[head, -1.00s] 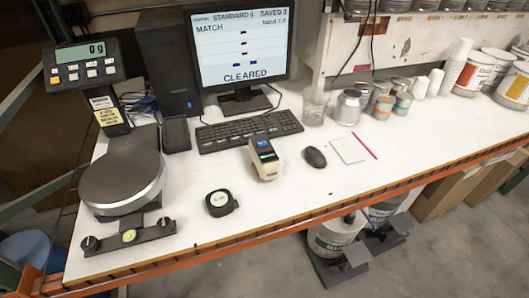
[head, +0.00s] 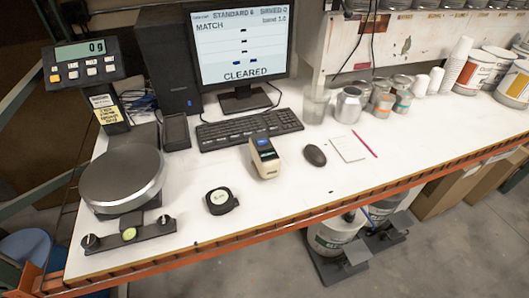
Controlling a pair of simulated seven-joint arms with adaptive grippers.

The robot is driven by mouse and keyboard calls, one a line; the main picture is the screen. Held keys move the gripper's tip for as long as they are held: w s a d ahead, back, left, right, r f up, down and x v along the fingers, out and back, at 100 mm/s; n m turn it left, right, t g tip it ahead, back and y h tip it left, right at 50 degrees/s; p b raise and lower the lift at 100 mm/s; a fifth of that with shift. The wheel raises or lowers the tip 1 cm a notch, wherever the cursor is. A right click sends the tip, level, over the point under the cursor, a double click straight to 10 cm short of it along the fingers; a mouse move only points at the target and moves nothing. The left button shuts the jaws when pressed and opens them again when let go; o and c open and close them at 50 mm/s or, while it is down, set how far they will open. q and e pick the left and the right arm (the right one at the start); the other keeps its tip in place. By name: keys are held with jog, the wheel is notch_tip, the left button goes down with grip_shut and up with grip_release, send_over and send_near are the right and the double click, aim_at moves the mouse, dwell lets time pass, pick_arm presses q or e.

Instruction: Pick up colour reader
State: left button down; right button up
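The colour reader (head: 265,158) is a small cream handheld device with a dark top and a small lit blue-green screen. It stands on the white bench in front of the keyboard, near the middle of the head view. Nothing touches it. Neither of my grippers shows in the head view, so I cannot see whether they are open or shut.
A black keyboard (head: 249,129) lies behind the reader and a mouse (head: 315,155) to its right. A notepad (head: 347,148) lies right of the mouse. Bench front is mostly clear.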

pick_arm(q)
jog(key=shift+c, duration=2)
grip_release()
